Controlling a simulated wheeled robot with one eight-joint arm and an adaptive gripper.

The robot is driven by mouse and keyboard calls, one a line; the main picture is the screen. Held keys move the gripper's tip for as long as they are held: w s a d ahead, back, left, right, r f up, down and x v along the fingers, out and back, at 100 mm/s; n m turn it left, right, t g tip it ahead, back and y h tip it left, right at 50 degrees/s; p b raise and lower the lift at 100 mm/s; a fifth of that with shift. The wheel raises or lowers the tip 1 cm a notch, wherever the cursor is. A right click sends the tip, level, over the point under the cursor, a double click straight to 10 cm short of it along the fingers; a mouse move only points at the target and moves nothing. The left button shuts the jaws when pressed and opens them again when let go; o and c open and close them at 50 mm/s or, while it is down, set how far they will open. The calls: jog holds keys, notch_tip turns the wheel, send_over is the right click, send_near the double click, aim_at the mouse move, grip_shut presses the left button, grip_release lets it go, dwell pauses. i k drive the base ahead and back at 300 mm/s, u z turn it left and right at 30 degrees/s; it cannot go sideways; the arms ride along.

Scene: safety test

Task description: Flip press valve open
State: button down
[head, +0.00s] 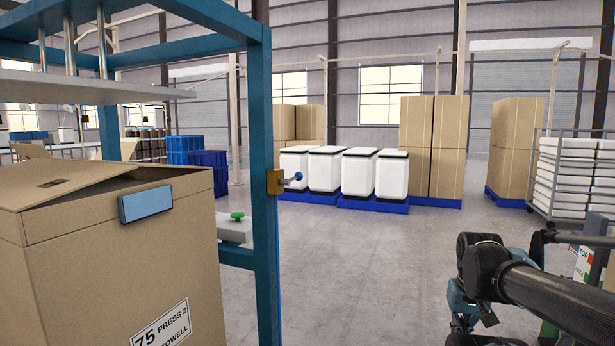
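A small valve (275,182) with a brass-coloured body is fixed to the blue upright post of the press frame (263,120). I cannot tell from the handle whether the valve is open or shut. My gripper (470,318) is at the lower right, at the end of my dark arm, well apart from the valve. It is small and partly cut off by the bottom edge, so its fingers are unclear. I see nothing held in it.
A large cardboard box (110,255) labelled "75 PRESS 2" stands at the left front. A green button (237,216) sits on a pale box behind it. White bins (359,172) on blue pallets stand farther back. The floor (350,260) between post and arm is clear.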

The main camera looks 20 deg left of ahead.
aim_at(299, 176)
jog(key=i, duration=2.4)
jog(key=u, duration=4.4)
